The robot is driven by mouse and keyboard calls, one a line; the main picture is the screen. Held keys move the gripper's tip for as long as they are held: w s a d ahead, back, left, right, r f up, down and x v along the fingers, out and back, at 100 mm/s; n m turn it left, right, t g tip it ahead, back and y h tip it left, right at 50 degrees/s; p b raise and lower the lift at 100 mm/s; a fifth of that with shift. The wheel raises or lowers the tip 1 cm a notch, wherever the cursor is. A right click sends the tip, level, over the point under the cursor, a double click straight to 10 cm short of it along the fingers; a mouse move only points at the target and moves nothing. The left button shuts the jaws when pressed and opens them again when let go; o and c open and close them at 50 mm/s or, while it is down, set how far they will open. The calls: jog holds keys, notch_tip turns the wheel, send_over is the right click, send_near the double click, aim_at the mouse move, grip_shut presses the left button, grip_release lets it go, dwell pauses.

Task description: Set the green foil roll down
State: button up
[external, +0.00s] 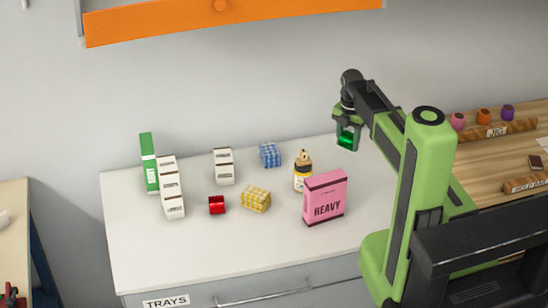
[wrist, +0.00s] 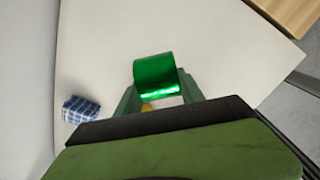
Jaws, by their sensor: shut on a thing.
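The green foil roll (wrist: 157,74) is shiny and sits between the fingertips of my gripper (wrist: 160,92) in the wrist view. In the external view the roll (external: 346,141) shows small and dark green in my gripper (external: 347,135), which is shut on it. The gripper holds it over the back right part of the white countertop (external: 280,240). I cannot tell how high above the top it is.
The counter's front is clear.

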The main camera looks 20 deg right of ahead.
jog(key=s+d+n, duration=0.1)
jog(key=s+d, duration=0.1)
jog(key=d, duration=0.2)
jog(key=w+a+f+b, duration=0.1)
jog(key=a+f+b, duration=0.1)
jog(key=a, duration=0.1)
jog(key=w+a+f+b, duration=0.2)
jog(key=a, duration=0.2)
jog(key=w+a+f+b, duration=0.1)
jog(key=a+f+b, duration=0.1)
jog(key=a+b, duration=0.1)
jog(key=shift+w+a+f, duration=0.15)
jog(key=shift+w+f, duration=0.05)
jog(key=shift+f, duration=0.1)
jog(key=shift+w+a, duration=0.1)
jog(key=shift+a, duration=0.3)
notch_tip(320, 180, down, 4)
jog(key=b, duration=0.4)
jog(key=shift+f, duration=0.25)
jog(key=shift+r, duration=0.25)
jog(key=shift+f, duration=0.1)
jog(key=o, duration=1)
jog(key=shift+f, duration=0.1)
jog(key=o, duration=0.5)
jog(key=shift+c, duration=0.2)
